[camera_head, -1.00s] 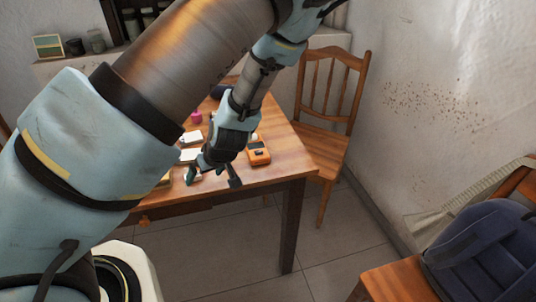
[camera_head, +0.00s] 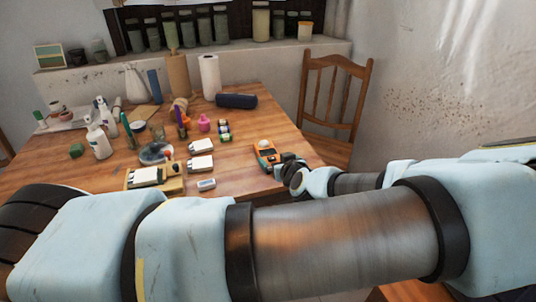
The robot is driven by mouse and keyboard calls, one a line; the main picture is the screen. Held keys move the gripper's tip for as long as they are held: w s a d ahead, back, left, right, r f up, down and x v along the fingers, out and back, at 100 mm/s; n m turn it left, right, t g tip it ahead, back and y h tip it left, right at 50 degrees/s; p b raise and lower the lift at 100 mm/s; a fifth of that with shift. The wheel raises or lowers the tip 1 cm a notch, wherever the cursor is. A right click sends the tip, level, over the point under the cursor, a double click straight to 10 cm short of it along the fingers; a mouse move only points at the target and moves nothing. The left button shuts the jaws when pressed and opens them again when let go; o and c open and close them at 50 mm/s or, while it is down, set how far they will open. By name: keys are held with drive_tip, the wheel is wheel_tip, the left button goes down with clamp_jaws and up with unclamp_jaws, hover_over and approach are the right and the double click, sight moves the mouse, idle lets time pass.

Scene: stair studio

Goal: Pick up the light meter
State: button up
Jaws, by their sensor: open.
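The light meter (camera_head: 264,148) is an orange handheld device with a pale round dome at its top and a dark face. It lies on the wooden table (camera_head: 235,182) near the right edge. My gripper (camera_head: 279,163) is at the lower right side of the meter, just over the table edge. Its jaws are open. The fingers partly cover the meter's lower end, and I cannot tell whether they touch it.
A wooden chair (camera_head: 338,100) stands beyond the right edge. Bare tabletop surrounds the meter's left side.

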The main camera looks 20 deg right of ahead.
sight(268, 151)
drive_tip(key=p+x, duration=0.3)
drive_tip(key=x, duration=0.5)
drive_tip(key=shift+f, duration=0.1)
drive_tip(key=shift+c, duration=0.2)
drive_tip(key=c, duration=1.4)
